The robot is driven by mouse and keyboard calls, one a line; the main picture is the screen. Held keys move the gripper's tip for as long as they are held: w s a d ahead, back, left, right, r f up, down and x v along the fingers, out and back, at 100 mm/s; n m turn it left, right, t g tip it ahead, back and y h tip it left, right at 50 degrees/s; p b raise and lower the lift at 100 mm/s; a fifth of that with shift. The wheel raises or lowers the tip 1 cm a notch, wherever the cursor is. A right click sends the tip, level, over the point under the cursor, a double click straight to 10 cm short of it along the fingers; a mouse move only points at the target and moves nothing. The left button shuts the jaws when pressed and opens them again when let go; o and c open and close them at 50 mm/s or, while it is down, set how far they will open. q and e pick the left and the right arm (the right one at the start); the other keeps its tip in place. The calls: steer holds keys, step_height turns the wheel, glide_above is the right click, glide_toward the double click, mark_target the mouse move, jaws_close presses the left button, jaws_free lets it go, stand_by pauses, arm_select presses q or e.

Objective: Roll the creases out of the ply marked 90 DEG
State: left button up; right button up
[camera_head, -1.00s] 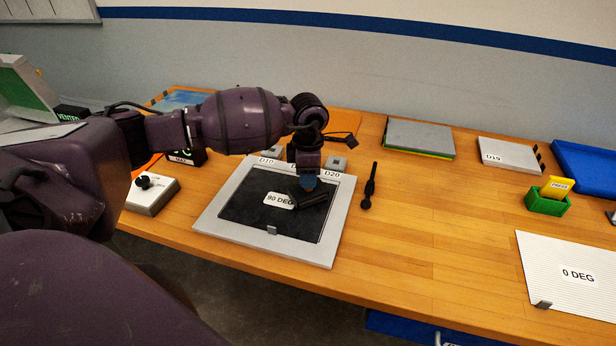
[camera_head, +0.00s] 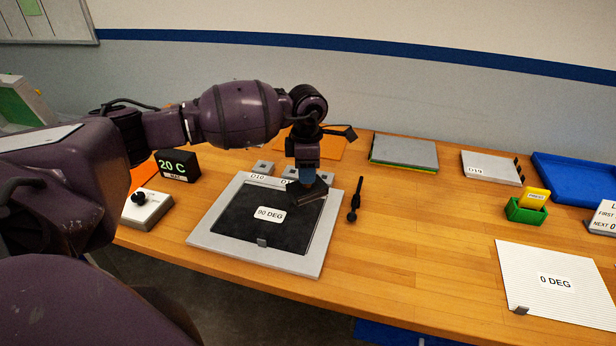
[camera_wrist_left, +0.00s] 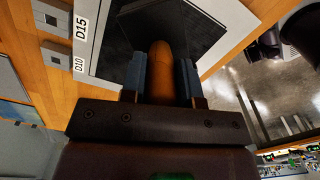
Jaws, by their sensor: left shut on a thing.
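The ply marked 90 DEG (camera_head: 240,230) is a dark sheet lying in a pale grey square frame (camera_head: 213,242) near the bench's front edge. Its white label is fully visible; I cannot make out creases. My left gripper (camera_head: 307,181) is over the frame's back right corner, shut on a dark flat-headed tool (camera_head: 310,194). In the left wrist view, the tool's rounded brown handle (camera_wrist_left: 160,70) sits between the blue fingertips (camera_wrist_left: 160,75). The tool's head is over the ply's back right corner; whether it touches is unclear. My right gripper is not in view.
A black stick-like tool (camera_head: 355,200) lies just right of the frame. A white box with a black knob (camera_head: 143,210) and a 20 C display (camera_head: 178,165) stand left. A 0 DEG sheet (camera_head: 540,270) lies right. The bench between is clear.

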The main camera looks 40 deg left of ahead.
arm_select(q)
steer(key=shift+r, duration=0.75)
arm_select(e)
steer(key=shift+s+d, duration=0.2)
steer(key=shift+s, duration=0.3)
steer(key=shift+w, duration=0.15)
